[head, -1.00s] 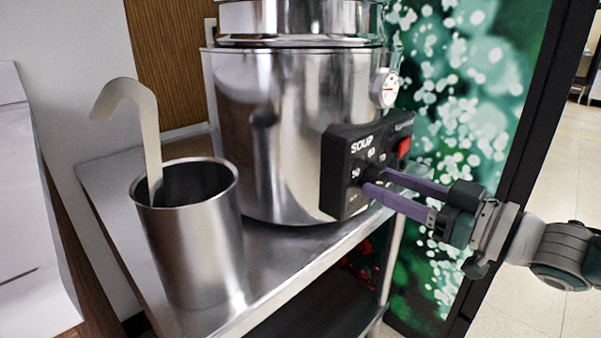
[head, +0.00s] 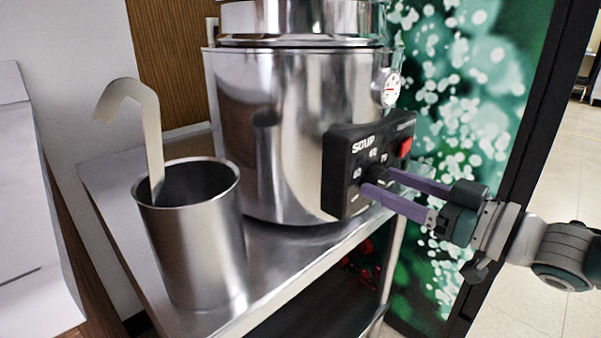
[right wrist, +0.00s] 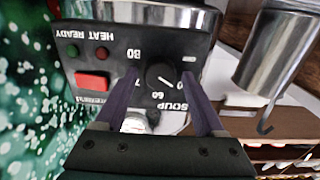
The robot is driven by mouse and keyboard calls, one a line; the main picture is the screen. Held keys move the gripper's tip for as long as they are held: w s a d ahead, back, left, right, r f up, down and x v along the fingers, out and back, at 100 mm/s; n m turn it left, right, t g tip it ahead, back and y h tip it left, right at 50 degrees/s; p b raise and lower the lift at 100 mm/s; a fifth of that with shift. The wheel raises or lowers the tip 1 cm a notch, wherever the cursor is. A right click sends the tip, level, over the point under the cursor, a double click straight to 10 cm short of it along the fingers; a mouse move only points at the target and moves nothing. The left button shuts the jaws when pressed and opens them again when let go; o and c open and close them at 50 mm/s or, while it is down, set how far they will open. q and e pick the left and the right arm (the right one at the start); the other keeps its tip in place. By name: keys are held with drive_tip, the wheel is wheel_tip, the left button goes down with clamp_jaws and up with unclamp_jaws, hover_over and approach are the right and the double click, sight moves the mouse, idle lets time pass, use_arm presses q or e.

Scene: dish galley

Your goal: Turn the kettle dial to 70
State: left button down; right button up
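The kettle (head: 290,130) is a large shiny steel pot with a black control panel (head: 340,150) on its front. The round black dial (right wrist: 160,75) is on this panel, with numbers around it. Its white mark seems to point to the lower right in the right wrist view, roughly between 60 and 50. My right gripper (head: 377,178) has its two purple fingers on either side of the dial. In the right wrist view the fingers (right wrist: 162,84) stand apart, with small gaps beside the dial. They hide part of the numbers. My left gripper is not in view.
The kettle stands on a steel cart (head: 285,262). A steel cylinder (head: 195,240) with a hooked handle (head: 150,130) in it stands at the left. The panel also has a red switch (right wrist: 92,81) and two small lamps. A green patterned panel (head: 470,100) is behind my right arm.

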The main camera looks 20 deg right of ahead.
drive_tip(key=shift+o, duration=0.4)
drive_tip(key=shift+s, duration=0.1)
drive_tip(key=shift+s+d, duration=0.2)
drive_tip(key=shift+s, duration=0.1)
drive_tip(key=p+v, duration=0.2)
drive_tip(key=v, duration=0.7)
